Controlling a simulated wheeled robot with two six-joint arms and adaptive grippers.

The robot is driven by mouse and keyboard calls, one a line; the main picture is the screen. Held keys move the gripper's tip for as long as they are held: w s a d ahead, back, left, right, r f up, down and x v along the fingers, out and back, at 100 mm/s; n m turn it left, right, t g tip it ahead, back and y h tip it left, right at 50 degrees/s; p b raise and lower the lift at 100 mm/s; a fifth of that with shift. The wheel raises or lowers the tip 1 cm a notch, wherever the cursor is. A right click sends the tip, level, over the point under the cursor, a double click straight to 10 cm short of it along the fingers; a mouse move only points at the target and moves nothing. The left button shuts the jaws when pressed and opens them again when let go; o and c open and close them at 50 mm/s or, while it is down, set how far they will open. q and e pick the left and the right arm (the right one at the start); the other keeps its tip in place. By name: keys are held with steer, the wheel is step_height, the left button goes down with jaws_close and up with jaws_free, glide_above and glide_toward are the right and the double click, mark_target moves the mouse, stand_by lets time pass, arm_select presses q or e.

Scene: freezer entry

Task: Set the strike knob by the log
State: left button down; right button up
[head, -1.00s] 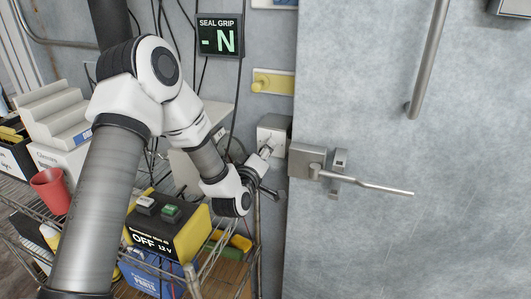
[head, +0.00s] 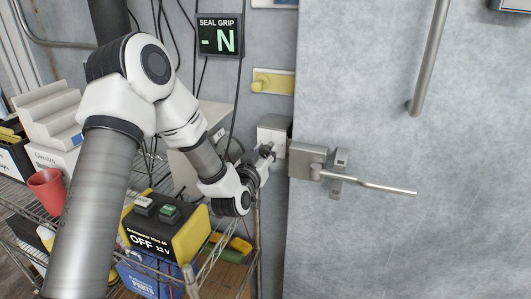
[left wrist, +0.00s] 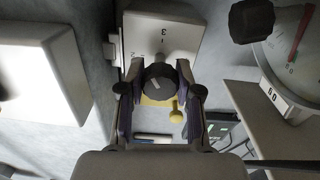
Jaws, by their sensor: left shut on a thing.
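The strike knob (left wrist: 158,82) is a black knob with a pale pointer line, on the face of a white box (left wrist: 168,35) marked with digits such as 2 and 3. In the left wrist view, my left gripper (left wrist: 157,92) has one finger on each side of the knob and is shut on it. In the head view, my left gripper (head: 268,152) reaches the white box (head: 271,134) beside the door latch and hides the knob. I cannot read the exact pointer setting. No log is recognisable. My right gripper is not in view.
A grey door with a lever handle (head: 370,186) stands right of the box. A SEAL GRIP display (head: 219,36) shows a dash and N. A wire cart holds a black and yellow unit (head: 165,230) and a red cup (head: 47,190).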

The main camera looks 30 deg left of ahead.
arm_select(q)
steer(key=m, duration=0.6)
stand_by(0.5)
steer(key=c, duration=0.8)
jaws_free()
steer(key=shift+o, duration=0.2)
steer(key=v, duration=0.7)
steer(key=shift+s, duration=0.25)
steer(key=shift+d, duration=0.1)
